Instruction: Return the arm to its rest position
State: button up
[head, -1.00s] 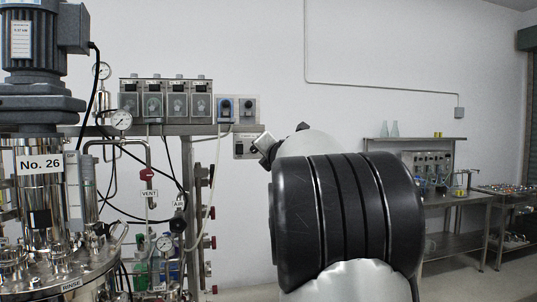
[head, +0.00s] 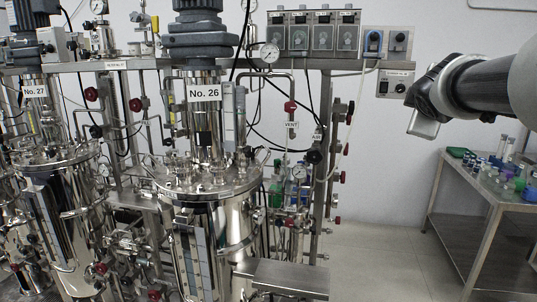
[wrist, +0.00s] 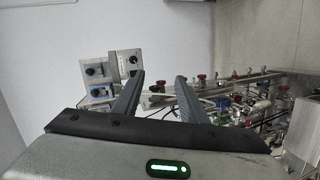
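My arm (head: 490,85) reaches in from the right edge of the head view, raised in front of the wall and above the level of the side table. Its dark end with a light grey part points left, towards the skid with the No. 26 vessel. In the wrist view my gripper (wrist: 158,79) shows two dark fingers standing well apart with nothing between them. A green light strip glows on the gripper body. The fingertips look clear of any contact.
The steel vessel labelled No. 26 (head: 245,215) stands centre left, with No. 27 (head: 95,215) beside it. Control boxes (head: 312,33) sit on the skid's upper rail. A steel table (head: 468,170) with bottles stands at right. Open floor (head: 375,260) lies between.

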jog(key=s+a+f+m+g+y+p, duration=0.1)
jog(key=s+a+f+m+g+y, duration=0.1)
jog(key=s+a+f, duration=0.4)
jog(key=s+a+f+m+g+y+p, duration=0.2)
jog(key=s+a+f+m, duration=0.3)
jog(key=s, duration=0.8)
jog(key=s+a+f+m+g+y+p, duration=0.1)
jog(key=s+a+f+m+g+y, duration=0.1)
jog(key=s+a+f, duration=0.5)
jog(key=s+a+m+g, duration=0.1)
jog(key=s+a, duration=0.1)
jog(key=a, duration=0.1)
jog(key=shift+s+a+f+m+g+p, duration=0.15)
jog(key=shift+f+m+g+p, duration=0.15)
jog(key=shift+f+m+g, duration=0.1)
jog(key=shift+r, duration=0.1)
jog(key=shift+c, duration=0.4)
